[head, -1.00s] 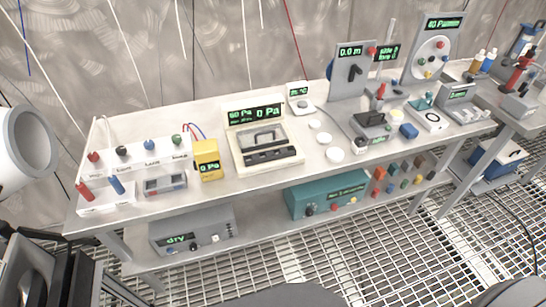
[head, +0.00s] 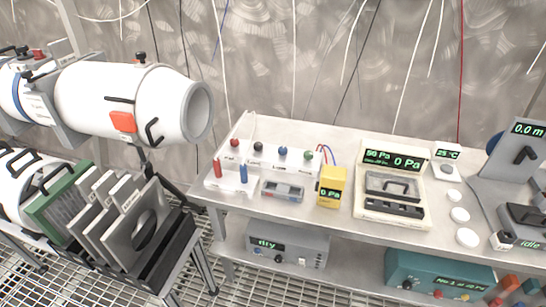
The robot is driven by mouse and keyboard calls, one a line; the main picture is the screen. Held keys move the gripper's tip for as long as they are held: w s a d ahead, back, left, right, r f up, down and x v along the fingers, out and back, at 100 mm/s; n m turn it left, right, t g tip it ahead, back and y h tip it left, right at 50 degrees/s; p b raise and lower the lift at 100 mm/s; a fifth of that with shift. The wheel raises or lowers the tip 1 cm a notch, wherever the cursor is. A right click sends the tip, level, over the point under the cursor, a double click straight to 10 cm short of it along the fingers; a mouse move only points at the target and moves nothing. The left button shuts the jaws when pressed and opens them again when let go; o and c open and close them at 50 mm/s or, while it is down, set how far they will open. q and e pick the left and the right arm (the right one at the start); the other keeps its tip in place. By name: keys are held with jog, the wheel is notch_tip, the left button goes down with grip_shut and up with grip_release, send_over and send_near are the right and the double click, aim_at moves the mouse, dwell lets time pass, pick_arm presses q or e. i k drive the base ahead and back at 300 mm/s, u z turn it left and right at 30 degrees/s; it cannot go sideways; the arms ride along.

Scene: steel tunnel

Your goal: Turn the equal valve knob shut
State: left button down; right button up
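A white valve panel (head: 268,163) stands at the left end of the steel bench. Along its top are a red knob (head: 234,143), a black knob (head: 258,147), a blue knob (head: 283,151) and a green knob (head: 308,155). The labels under them are too small to read, so I cannot tell which knob is the equal valve or how far each is turned. A red handle (head: 217,168) and a blue handle (head: 243,173) stand upright at the panel's front left. Neither of my grippers is in view.
A yellow meter (head: 331,187) reading 0 Pa stands just right of the panel, with a cream pressure unit (head: 392,200) beyond it. A small grey gauge (head: 283,190) lies in front of the knobs. A large white tube (head: 130,98) and upright plates (head: 120,220) stand left of the bench.

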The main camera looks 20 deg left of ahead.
aim_at(258, 146)
jog(key=u, duration=0.45)
jog(key=k, duration=0.55)
jog(key=u, duration=1.25)
jog(key=i, duration=1.35)
jog(key=z, duration=0.45)
